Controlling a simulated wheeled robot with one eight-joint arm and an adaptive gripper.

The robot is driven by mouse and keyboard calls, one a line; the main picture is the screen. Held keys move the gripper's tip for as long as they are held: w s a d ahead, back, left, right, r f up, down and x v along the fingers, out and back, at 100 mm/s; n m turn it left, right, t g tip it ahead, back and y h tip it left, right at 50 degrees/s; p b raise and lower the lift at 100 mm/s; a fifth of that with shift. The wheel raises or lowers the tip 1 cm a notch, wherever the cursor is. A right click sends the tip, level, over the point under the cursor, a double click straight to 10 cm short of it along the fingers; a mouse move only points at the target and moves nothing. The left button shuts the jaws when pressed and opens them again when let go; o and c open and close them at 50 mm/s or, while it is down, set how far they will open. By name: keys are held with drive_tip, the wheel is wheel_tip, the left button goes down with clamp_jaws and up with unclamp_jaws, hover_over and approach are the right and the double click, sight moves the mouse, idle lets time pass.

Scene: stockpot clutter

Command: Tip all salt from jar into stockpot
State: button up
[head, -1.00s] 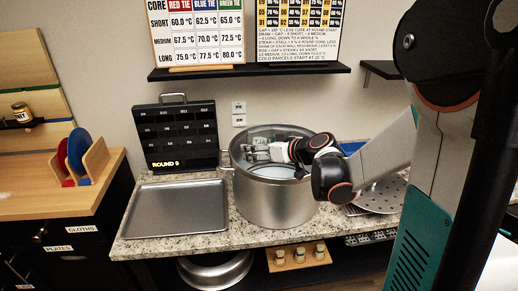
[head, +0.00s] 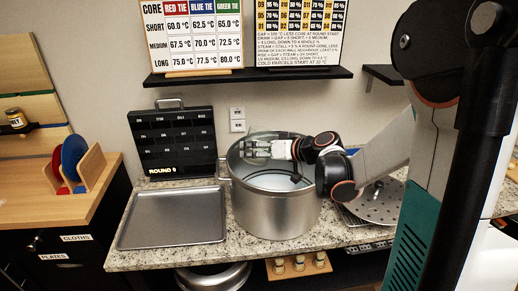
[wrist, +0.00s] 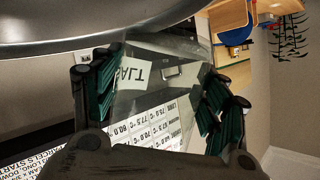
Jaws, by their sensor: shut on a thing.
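The stockpot (head: 277,212) is a large steel pot on the granite counter, and its open mouth holds pale liquid. My gripper (head: 268,148) is over the mouth, near the back rim. It is shut on a clear glass jar (wrist: 168,78), with green finger pads on both sides. The jar's white label reads SALT and appears upside down in the wrist view, as does the wall chart behind it. The pot's rim (wrist: 80,42) crosses the top of that view. In the head view the jar is small; I cannot tell how much salt it holds.
An empty metal tray (head: 172,216) lies left of the pot. A black round board (head: 172,142) stands behind it. A perforated steel disc (head: 380,203) lies to the right. A shelf (head: 245,74) with charts is above. A wooden rack (head: 84,168) with discs stands at the far left.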

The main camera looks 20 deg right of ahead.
drive_tip(key=m+y, duration=0.1)
drive_tip(key=a+m, duration=0.1)
drive_tip(key=shift+s+r+m+y, duration=0.2)
drive_tip(key=shift+r+m+y, duration=0.2)
drive_tip(key=shift+m+g+y, duration=0.3)
drive_tip(key=shift+m+y, duration=0.4)
drive_tip(key=shift+m, duration=0.4)
drive_tip(key=shift+f+m+y+b, duration=0.15)
drive_tip(key=shift+m+y+b, duration=0.4)
drive_tip(key=shift+m, duration=0.25)
drive_tip(key=shift+w+d+f+m+t+y+b, duration=0.1)
drive_tip(key=shift+d+f+m+t+y+b, duration=0.2)
drive_tip(key=shift+m+b, duration=0.6)
drive_tip(key=shift+w+d+f+m+t+y+b, duration=0.1)
drive_tip(key=shift+d+f+m+y+b, duration=0.15)
drive_tip(key=shift+m+y+b, duration=0.65)
